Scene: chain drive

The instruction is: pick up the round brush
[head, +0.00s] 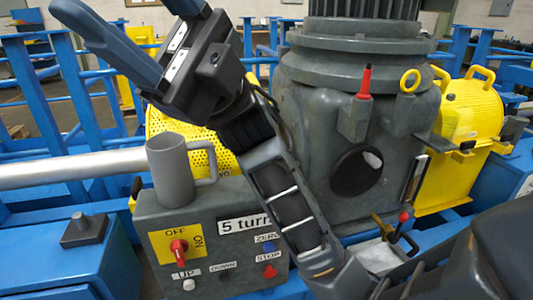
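I cannot make out a round brush in the head view. It may be hidden or out of frame. My gripper (125,12) is raised at the upper left, with its two blue fingers spread apart and nothing seen between them. The tip of the right finger is cut off by the top edge. My arm runs from the lower right up to it, hiding part of the control box and the machine behind.
A grey mug (181,168) stands on the grey control box (150,222). A large grey machine housing (318,92) fills the centre, beside a yellow guard (465,125). A small dark block (84,232) sits on the blue surface at left. Blue rails stand behind.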

